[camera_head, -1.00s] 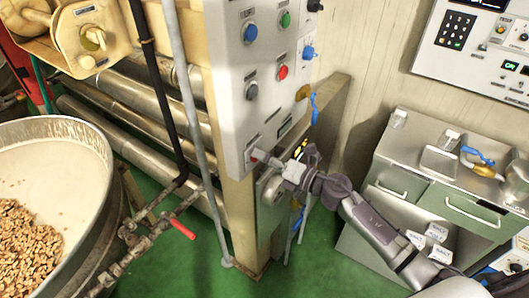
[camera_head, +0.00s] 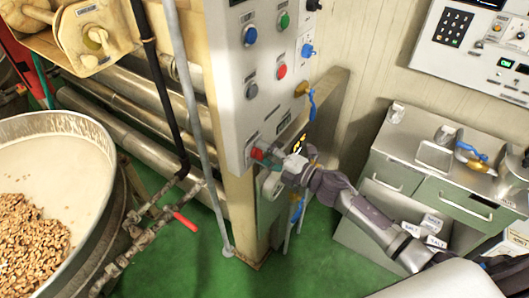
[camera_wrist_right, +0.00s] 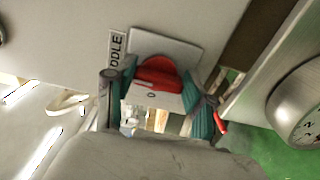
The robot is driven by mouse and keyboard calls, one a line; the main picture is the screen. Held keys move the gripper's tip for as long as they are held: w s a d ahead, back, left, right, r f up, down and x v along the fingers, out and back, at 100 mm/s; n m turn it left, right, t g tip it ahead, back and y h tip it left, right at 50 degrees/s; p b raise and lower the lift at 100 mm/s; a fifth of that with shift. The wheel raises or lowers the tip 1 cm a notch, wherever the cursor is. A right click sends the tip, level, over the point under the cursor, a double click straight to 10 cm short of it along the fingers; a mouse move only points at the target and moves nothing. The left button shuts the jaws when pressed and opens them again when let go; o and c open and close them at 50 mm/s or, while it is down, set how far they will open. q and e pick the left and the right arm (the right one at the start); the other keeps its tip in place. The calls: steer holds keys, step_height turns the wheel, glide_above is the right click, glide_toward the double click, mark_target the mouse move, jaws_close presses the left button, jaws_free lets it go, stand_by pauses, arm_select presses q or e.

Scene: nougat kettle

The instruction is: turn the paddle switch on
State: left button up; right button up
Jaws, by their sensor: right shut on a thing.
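The paddle switch (camera_head: 257,153) is a small red knob low on the front of the pale control panel (camera_head: 233,120). In the right wrist view the red knob (camera_wrist_right: 157,72) sits on a square light plate, beside a label whose visible letters read "DDLE". My right gripper (camera_head: 268,160) reaches the switch from the right and is shut on it. In the wrist view its teal-padded fingers (camera_wrist_right: 155,92) stand on either side of the knob. The knob's exact angle is hard to read. My left gripper is not in view.
Other buttons, blue (camera_head: 250,35), green (camera_head: 284,20) and red (camera_head: 281,71), sit higher on the panel. A gauge (camera_wrist_right: 305,122) is close on the right in the wrist view. A kettle with nuts (camera_head: 62,135) stands left; a grey cabinet (camera_head: 400,165) stands right.

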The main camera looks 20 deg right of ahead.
stand_by(0.4)
steer(key=o, duration=1.2)
steer(key=shift+c, duration=0.2)
steer(key=v, duration=1.2)
steer(key=shift+d, duration=0.1)
